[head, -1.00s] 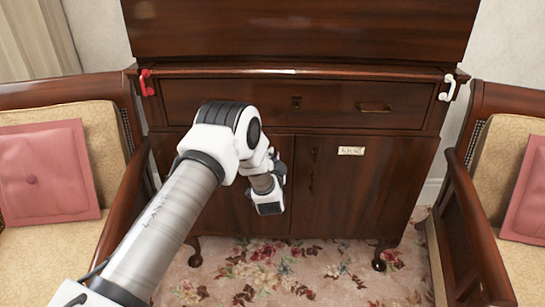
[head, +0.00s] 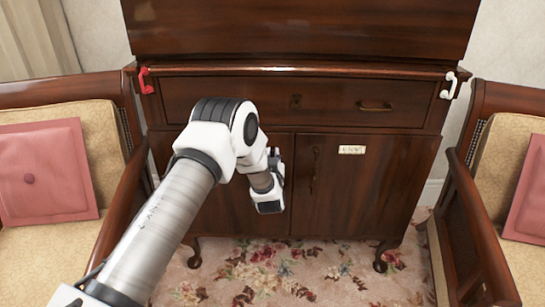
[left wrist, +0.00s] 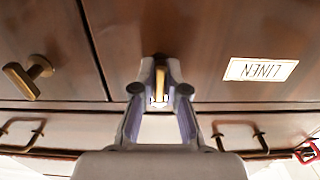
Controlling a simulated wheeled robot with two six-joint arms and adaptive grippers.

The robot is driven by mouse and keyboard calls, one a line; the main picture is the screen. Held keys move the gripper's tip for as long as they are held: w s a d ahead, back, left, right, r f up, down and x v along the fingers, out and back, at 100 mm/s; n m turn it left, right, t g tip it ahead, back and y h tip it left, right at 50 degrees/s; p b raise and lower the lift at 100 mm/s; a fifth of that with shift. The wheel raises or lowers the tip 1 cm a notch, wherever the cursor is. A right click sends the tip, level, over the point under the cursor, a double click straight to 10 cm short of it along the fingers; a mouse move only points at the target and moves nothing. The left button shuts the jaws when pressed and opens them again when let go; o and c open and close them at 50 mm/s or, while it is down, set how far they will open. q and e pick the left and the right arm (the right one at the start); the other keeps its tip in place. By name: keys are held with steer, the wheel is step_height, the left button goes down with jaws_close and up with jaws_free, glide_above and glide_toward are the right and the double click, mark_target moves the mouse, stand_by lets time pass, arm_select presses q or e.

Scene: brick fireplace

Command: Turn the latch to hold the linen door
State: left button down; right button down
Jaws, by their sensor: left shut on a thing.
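The linen door (left wrist: 200,45) carries an upside-down LINEN plate (left wrist: 260,69) in the left wrist view. In the head view it is the lower left door (head: 225,212), largely behind my arm. My left gripper (left wrist: 160,88) is shut on the brass latch (left wrist: 160,82) of this door. The latch's visible part points up and down in that view, between the fingertips. In the head view the gripper (head: 276,165) is at the door's upper right, and the latch is hidden. My right gripper is in neither view.
The other door (head: 362,205) has a brass T-shaped latch (left wrist: 28,77). The drawer (head: 335,104) above has brass pulls. A red hook (head: 146,81) and a white hook (head: 449,86) are at the cabinet's sides. Armchairs (head: 95,120) (head: 500,130) flank it.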

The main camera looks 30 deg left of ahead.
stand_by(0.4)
arm_select(q)
steer(key=c, duration=1.2)
jaws_free()
steer(key=v, duration=1.2)
